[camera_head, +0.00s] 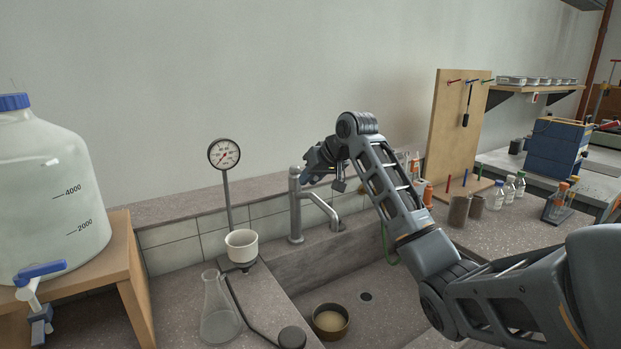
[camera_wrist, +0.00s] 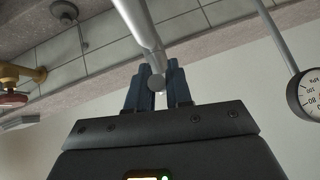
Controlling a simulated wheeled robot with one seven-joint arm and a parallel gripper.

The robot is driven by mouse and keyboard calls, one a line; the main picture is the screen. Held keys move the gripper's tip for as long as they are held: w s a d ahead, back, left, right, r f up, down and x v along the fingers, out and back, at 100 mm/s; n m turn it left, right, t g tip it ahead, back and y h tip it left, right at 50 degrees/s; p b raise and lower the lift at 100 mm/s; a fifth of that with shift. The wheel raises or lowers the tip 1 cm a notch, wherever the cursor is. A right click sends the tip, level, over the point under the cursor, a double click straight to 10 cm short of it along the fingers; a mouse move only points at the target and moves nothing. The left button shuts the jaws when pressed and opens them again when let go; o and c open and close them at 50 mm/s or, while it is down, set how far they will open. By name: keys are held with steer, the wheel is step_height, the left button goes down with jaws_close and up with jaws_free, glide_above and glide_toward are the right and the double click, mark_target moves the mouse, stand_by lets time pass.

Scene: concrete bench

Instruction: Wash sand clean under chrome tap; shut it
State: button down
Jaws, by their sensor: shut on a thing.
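The chrome tap (camera_head: 296,207) stands upright at the back edge of the sink, its spout angled down to the right. No water stream shows below the spout. My gripper (camera_head: 308,178) is at the tap's top; in the wrist view its dark blue fingers (camera_wrist: 158,84) are shut on a small round-ended part of the tap, apparently its lever. The metal tube of the tap (camera_wrist: 141,22) also shows there. A brown round pan (camera_head: 331,337) stands in the sink with tan sand (camera_head: 328,320) in it. Whether the sand is clean I cannot tell.
A pressure gauge (camera_head: 224,154) on a pole and a white cup (camera_head: 241,246) stand left of the tap. A glass flask (camera_head: 217,310) and large water carboy (camera_head: 50,190) are farther left. Bottles (camera_head: 509,188) and a pegboard (camera_head: 455,130) stand right of the sink.

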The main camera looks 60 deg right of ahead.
steer(key=shift+f, duration=0.15)
steer(key=c, duration=1.1)
jaws_free()
steer(key=v, duration=0.7)
steer(key=shift+s+r+b, duration=0.3)
steer(key=shift+a, duration=0.1)
